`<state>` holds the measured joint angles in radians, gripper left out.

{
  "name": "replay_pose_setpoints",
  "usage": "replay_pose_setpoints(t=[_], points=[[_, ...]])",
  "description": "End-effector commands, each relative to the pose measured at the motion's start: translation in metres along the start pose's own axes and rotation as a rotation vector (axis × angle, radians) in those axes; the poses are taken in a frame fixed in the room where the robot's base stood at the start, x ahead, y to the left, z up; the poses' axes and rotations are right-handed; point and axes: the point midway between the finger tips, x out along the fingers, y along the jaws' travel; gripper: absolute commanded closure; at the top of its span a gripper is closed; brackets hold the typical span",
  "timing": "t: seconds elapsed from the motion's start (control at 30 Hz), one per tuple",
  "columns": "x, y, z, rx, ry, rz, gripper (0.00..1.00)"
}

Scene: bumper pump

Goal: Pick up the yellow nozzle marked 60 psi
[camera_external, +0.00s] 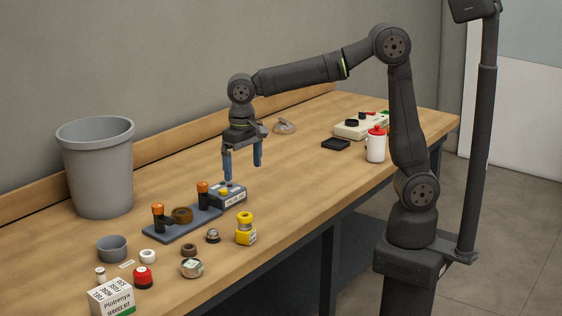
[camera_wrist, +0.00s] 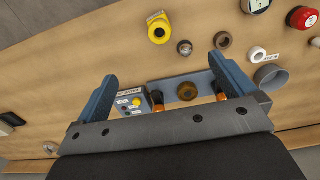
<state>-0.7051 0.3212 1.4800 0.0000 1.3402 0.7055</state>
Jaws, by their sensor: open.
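The yellow nozzle (camera_external: 245,229) stands near the table's front edge in the external view, with a label on its lower part that is too small to read. In the wrist view the yellow nozzle (camera_wrist: 158,27) is at the top, beyond the fingertips. My gripper (camera_external: 242,171) points down, open and empty, with blue fingers. It hangs above and behind the nozzle, apart from it, over the grey box with a yellow button (camera_external: 229,195). The open fingers also show in the wrist view (camera_wrist: 163,68).
A grey plate with two orange-topped posts (camera_external: 180,222) stands left of the nozzle. A small dark fitting (camera_external: 213,236), a round gauge (camera_external: 191,268), a red knob (camera_external: 143,277) and a white box (camera_external: 111,297) lie further left. A grey bin (camera_external: 97,168) stands behind. The table right of the nozzle is clear.

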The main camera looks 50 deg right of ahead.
Motion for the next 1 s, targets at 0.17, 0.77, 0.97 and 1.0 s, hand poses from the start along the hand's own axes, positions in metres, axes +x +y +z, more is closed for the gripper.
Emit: replay_pose_setpoints(t=[0.17, 0.77, 0.97, 1.0], points=[[0.000, 0.000, 0.000, 0.000, 0.000, 0.000, 0.00], [0.004, -0.005, 0.001, 0.085, -0.001, 0.026, 0.33], [0.015, -0.020, 0.003, 0.387, 0.023, 0.115, 0.33], [0.017, -0.024, 0.003, 0.458, 0.036, 0.134, 0.33]])
